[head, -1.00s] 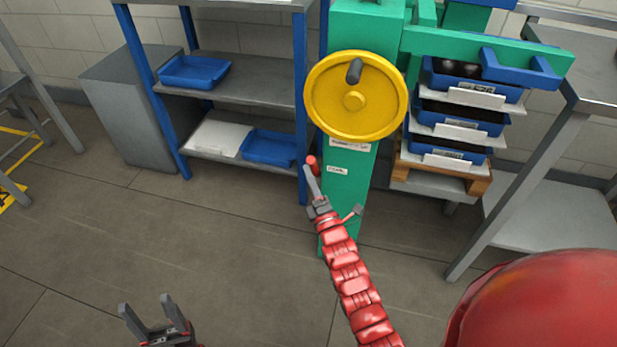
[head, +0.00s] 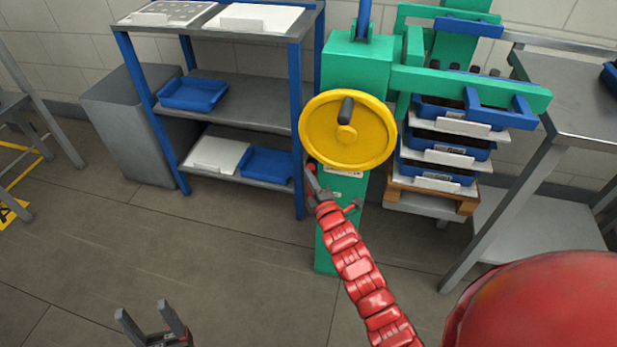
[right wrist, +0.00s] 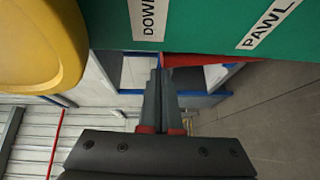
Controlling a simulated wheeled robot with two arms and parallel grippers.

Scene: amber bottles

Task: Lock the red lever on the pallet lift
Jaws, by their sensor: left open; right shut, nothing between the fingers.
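The pallet lift is a green column (head: 330,245) with a yellow handwheel (head: 375,125). The red lever shows as a small red knob (head: 311,167) at the column's left edge, just below the wheel. In the right wrist view it is a red bar (right wrist: 205,60) along the green face's edge near the PAWL label (right wrist: 268,25). My right gripper (head: 313,180) is shut and empty, its tips right at the knob; in the wrist view its fingers (right wrist: 160,80) end just below the bar. I cannot tell whether they touch. My left gripper (head: 148,318) is open and empty, low over the floor.
Stacked blue crates (head: 440,157) stand on a wooden pallet (head: 462,203) right of the column. A shelf rack (head: 240,80) with blue trays is at left. A grey table (head: 560,95) stands at right. The floor (head: 150,250) in front is clear.

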